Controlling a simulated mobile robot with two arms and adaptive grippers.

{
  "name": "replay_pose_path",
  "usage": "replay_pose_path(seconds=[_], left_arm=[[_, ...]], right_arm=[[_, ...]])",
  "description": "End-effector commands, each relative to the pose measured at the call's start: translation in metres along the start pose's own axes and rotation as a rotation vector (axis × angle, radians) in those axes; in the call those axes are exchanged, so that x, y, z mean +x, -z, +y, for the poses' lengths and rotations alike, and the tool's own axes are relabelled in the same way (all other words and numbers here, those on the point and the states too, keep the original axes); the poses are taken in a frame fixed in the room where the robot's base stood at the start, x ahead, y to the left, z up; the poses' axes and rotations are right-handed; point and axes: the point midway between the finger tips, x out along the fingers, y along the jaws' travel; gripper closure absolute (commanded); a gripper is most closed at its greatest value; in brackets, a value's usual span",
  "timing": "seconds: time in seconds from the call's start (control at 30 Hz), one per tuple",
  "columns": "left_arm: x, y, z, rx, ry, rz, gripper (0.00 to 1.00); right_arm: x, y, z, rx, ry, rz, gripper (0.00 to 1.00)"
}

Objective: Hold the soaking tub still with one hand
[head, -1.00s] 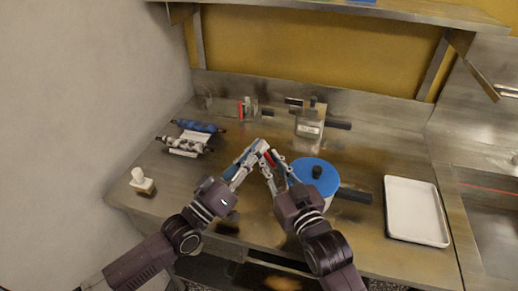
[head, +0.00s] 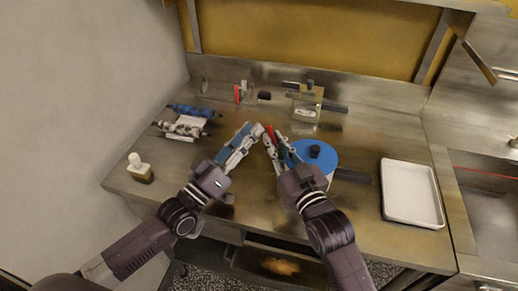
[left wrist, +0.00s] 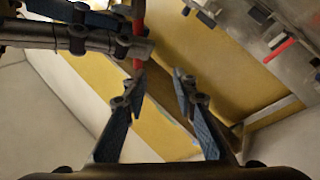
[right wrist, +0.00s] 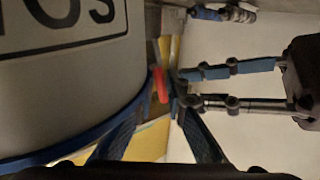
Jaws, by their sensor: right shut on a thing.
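A white tub with a blue lid (head: 318,154) and a black knob stands upright on the steel counter. Its grey, lettered wall (right wrist: 70,60) fills the left of the right wrist view. My right gripper (head: 271,137) is just left of the tub, shut on a thin red stick-like thing (right wrist: 160,85); the stick also shows in the left wrist view (left wrist: 138,35). Whether the right fingers touch the tub I cannot tell. My left gripper (left wrist: 157,78) is open, its tips close to the right gripper's tips and the red thing, with nothing clearly between them.
A white tray (head: 411,220) lies to the right, before a sink (head: 485,215). A small bottle (head: 139,170) and rollers on a stand (head: 183,128) are at the left. A small red item (head: 238,93) and a labelled container (head: 306,108) stand at the back.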

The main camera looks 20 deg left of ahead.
Motion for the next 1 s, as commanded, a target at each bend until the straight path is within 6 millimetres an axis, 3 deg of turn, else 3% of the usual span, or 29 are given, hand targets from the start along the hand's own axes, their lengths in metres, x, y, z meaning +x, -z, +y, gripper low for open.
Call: replay_pose_path(seconds=[0.33, 1.0], left_arm=[[0.007, 0.001, 0.011, 0.073, -0.005, -0.046, 0.74], [0.037, -0.021, 0.058, 0.537, -0.007, -0.353, 0.74]], right_arm=[[0.0, -0.008, -0.002, 0.007, 0.003, -0.017, 1.0], [-0.001, -0.01, -0.006, 0.011, 0.009, -0.022, 1.0]])
